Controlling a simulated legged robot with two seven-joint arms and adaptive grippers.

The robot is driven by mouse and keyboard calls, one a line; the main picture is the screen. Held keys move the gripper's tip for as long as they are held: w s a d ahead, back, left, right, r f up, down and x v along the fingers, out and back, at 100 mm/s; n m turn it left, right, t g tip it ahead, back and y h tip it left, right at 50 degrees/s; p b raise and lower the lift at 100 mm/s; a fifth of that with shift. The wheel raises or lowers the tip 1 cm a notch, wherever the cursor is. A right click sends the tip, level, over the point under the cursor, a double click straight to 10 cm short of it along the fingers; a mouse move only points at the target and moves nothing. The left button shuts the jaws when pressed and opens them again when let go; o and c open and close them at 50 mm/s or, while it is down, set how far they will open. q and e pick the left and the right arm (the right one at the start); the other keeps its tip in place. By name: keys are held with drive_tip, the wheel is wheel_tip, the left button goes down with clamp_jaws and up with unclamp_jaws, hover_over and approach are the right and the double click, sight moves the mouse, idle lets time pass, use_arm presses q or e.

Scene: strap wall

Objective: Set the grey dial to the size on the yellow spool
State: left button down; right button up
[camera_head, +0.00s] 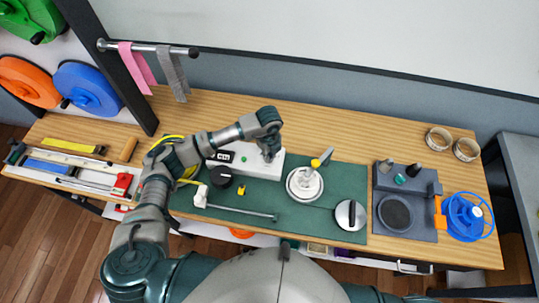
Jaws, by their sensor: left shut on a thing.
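My left gripper (270,153) reaches over the right end of a white box (240,168) and points down. It is shut on the grey dial there, which its fingers mostly hide. The box has a small dark display (222,156) and a green button (243,158). The display's reading is too small to make out. The yellow spool (163,141) is on the left of the bench, largely hidden behind my left arm. I cannot read a size on it. My right gripper is not in view.
A green mat (300,225) carries a black knob (220,177), a white round fixture (304,184) and a silver-black disc (350,214). A dark station (405,220) and a blue reel (466,216) stand right. Tools lie left. Bare wood lies behind the mat.

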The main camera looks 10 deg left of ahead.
use_arm(q)
drive_tip(key=m+b, duration=0.2)
drive_tip(key=m, duration=0.2)
drive_tip(key=shift+w+a+b, duration=0.1)
drive_tip(key=shift+w+b, duration=0.1)
drive_tip(key=shift+b, duration=0.15)
drive_tip(key=m+b, duration=0.2)
drive_tip(key=m, duration=0.2)
drive_tip(key=shift+r+m, duration=0.1)
drive_tip(key=shift+m, duration=0.2)
drive_tip(key=shift+m+b, duration=0.5)
drive_tip(key=shift+m, duration=0.1)
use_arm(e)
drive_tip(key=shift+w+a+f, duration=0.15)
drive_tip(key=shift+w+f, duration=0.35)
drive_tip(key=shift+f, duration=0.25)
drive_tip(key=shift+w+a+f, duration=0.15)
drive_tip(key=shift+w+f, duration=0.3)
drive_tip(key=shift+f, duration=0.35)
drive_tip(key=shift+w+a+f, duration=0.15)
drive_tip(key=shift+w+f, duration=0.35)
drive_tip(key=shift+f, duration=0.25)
use_arm(q)
drive_tip(key=c, duration=1.2)
unclamp_jaws()
drive_tip(key=shift+w, duration=0.1)
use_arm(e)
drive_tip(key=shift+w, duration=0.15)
use_arm(q)
wheel_tip(320, 180, up, 12)
